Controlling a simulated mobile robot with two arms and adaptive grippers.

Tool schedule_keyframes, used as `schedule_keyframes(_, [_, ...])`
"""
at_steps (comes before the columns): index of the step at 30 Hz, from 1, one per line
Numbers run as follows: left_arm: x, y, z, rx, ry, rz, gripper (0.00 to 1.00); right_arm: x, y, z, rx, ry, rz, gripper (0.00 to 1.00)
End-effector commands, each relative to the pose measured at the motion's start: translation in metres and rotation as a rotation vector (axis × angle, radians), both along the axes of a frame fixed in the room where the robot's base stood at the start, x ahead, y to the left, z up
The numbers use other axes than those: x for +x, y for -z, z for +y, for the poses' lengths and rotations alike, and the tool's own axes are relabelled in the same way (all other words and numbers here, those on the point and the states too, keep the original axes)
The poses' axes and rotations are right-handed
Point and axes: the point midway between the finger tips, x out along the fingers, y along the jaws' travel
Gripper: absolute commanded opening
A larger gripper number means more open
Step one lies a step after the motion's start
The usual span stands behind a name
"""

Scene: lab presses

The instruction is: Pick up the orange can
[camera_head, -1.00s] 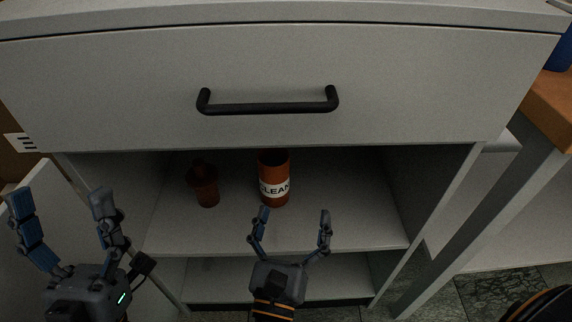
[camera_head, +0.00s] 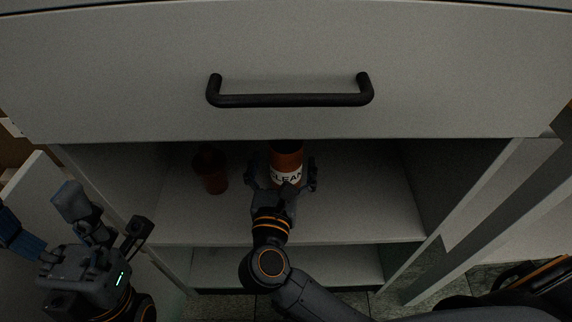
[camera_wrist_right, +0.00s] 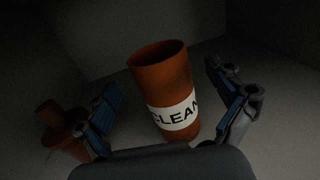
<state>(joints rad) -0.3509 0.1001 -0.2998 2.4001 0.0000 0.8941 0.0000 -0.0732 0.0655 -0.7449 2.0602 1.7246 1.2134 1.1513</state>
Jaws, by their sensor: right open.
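The orange can (camera_head: 286,160) stands upright on the upper shelf inside the cabinet, with a white label reading "CLEAN". In the right wrist view the can (camera_wrist_right: 162,88) is between the fingers, with gaps on both sides. My right gripper (camera_head: 282,172) is open around the can, its fingers on either side; it also shows in the right wrist view (camera_wrist_right: 165,95). The can's lower part is partly hidden by the gripper in the head view. My left gripper (camera_head: 42,215) is open and empty outside the cabinet at the lower left.
A red-brown bottle-like object (camera_head: 212,171) stands on the shelf left of the can; it also shows in the wrist view (camera_wrist_right: 62,128). A closed drawer with a black handle (camera_head: 290,99) is above the opening. Cabinet side walls bound the shelf (camera_head: 360,215), whose right part is clear.

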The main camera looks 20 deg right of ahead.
Motion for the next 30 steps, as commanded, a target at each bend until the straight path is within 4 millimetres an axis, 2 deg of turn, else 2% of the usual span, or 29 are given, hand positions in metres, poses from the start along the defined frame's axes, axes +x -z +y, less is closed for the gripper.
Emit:
schedule_keyframes(3, [-0.001,0.008,0.000,-0.003,0.001,-0.009,0.77,0.018,0.000,-0.009,-0.002,0.002,-0.006,0.94])
schedule_keyframes(7, [-0.001,0.010,0.000,-0.002,0.000,-0.008,0.77,0.031,0.000,-0.015,-0.003,0.001,-0.002,0.94])
schedule_keyframes(16, [-0.001,0.010,0.000,-0.002,0.000,-0.007,0.77,0.035,-0.001,-0.017,-0.001,0.002,0.000,0.94])
schedule_keyframes(27, [-0.001,0.010,0.000,-0.002,0.001,-0.006,0.77,0.034,-0.001,-0.017,0.000,0.002,0.000,0.18])
schedule_keyframes(30, [-0.001,0.010,0.000,-0.002,0.001,-0.006,0.77,0.035,-0.002,-0.017,0.000,0.002,-0.003,0.03])
